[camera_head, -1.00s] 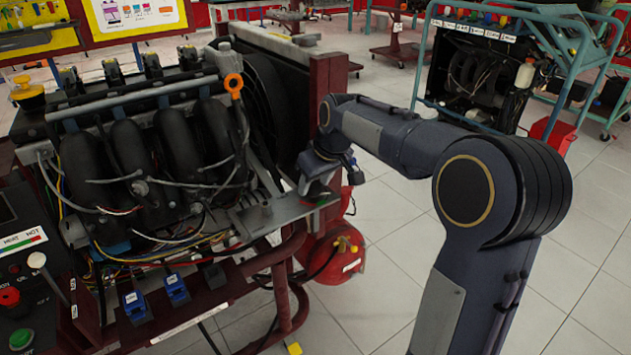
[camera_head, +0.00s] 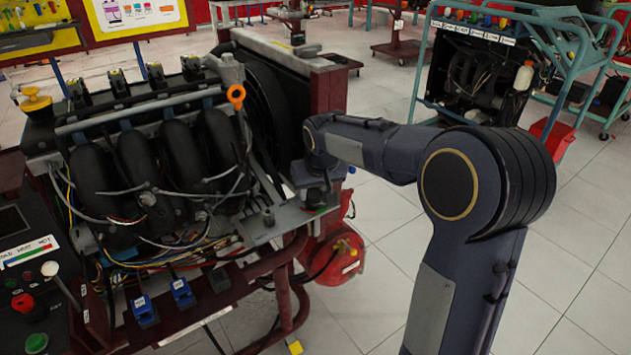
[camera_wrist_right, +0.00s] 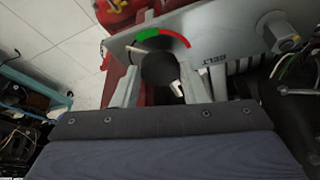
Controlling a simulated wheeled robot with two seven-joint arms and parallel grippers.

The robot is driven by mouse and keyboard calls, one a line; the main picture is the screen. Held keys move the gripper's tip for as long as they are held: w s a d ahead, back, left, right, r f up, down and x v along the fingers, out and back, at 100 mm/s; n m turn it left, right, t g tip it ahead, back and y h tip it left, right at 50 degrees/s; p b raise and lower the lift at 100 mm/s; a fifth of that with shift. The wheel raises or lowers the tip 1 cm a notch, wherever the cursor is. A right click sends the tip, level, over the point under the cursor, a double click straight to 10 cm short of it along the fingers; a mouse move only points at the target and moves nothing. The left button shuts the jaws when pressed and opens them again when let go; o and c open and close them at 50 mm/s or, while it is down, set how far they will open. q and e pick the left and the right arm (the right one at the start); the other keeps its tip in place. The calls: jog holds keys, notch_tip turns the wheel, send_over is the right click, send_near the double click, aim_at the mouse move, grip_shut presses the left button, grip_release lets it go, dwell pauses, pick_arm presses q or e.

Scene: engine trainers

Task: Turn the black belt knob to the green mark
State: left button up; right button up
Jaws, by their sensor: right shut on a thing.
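The black belt knob (camera_wrist_right: 158,68) sits on a grey metal plate (camera_wrist_right: 225,40) in the right wrist view. A green mark (camera_wrist_right: 148,34) and a red arc (camera_wrist_right: 176,37) curve along the plate just past the knob. My right gripper (camera_wrist_right: 158,82) has one finger on each side of the knob and is shut on it. A small white piece shows beside the knob near the right-hand finger. In the head view my right gripper (camera_head: 312,188) is over the plate's right end, and my wrist hides the knob. My left gripper is not in view.
The engine (camera_head: 160,150) with hoses and wires stands left of the plate. A radiator (camera_head: 300,70) stands behind it. A red tank (camera_head: 335,258) is below the plate. A control panel (camera_head: 30,260) is at the left. A teal cart (camera_head: 490,60) stands at the back right.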

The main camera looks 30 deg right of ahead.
jog(key=m+h+p, duration=0.1)
jog(key=m, duration=0.1)
jog(key=m+p, duration=0.2)
jog(key=shift+w+a+r+m+g+h, duration=0.2)
jog(key=shift+m+g+h, duration=0.1)
jog(key=shift+h, duration=0.1)
jog(key=shift+f+m+g+h+p, duration=0.1)
jog(key=shift+m+g+h+p, duration=0.25)
jog(key=shift+m, duration=0.55)
jog(key=shift+f+m+g+h+p, duration=0.15)
jog(key=shift+m+p, duration=0.35)
jog(key=shift+m, duration=0.4)
jog(key=o, duration=1)
jog(key=shift+c, duration=0.2)
jog(key=shift+a+r, duration=0.1)
jog(key=shift+r, duration=0.05)
jog(key=p+v, duration=0.2)
jog(key=v, duration=0.5)
jog(key=shift+r, duration=0.3)
